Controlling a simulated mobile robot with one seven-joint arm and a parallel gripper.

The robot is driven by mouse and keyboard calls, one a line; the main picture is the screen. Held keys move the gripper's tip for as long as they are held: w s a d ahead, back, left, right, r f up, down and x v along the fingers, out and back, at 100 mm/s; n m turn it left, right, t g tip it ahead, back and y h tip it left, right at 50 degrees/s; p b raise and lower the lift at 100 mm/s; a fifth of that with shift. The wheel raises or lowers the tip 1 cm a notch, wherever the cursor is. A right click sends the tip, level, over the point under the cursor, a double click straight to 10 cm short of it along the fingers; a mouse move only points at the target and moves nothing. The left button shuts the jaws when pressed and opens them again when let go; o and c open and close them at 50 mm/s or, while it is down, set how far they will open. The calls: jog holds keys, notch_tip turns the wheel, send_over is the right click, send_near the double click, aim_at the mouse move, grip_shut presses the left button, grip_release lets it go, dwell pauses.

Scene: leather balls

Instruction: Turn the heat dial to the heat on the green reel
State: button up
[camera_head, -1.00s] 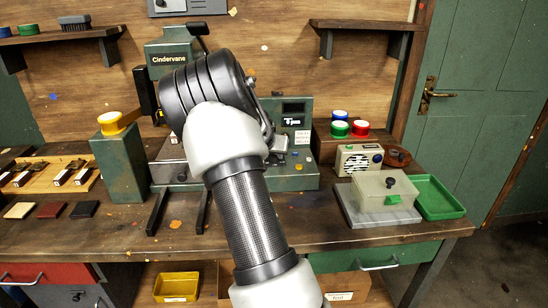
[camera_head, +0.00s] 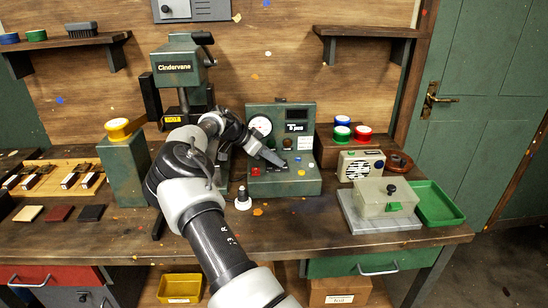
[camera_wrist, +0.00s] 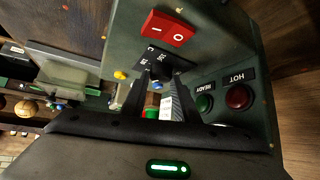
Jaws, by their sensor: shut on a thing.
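The heat dial (camera_wrist: 171,63) is a dark knob on the green control box (camera_head: 310,181), with small white letters beside it in the wrist view. My gripper (camera_wrist: 166,76) has both fingers on the dial. In the head view my gripper (camera_head: 278,162) reaches the front of the box from the left. The dial's pointer and exact setting are hidden by the fingers. A green reel (camera_head: 342,134) sits on the brown block at right, below a blue one and beside a red one. Any heat marking on it is too small to read.
Beside the dial are a red rocker switch (camera_wrist: 169,29), a green READY lamp (camera_wrist: 204,103) and a red HOT lamp (camera_wrist: 239,97). The Cindervane press (camera_head: 180,75) stands left of the box.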

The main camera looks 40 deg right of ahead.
jog(key=shift+w+a+f+m+g, duration=0.1)
jog(key=shift+f+m+g, duration=0.2)
jog(key=shift+m+g, duration=0.25)
jog(key=shift+f+m, duration=0.1)
jog(key=shift+m, duration=0.15)
jog(key=o, duration=1.1)
jog(key=shift+c, duration=0.2)
jog(key=shift+r, duration=0.25)
jog(key=shift+w+a+r, duration=0.15)
jog(key=shift+a+r, duration=0.05)
jog(key=shift+r, duration=0.15)
jog(key=p+v, duration=0.2)
jog(key=v, duration=1.4)
jog(key=shift+r+p, duration=0.15)
jog(key=shift+p, duration=0.2)
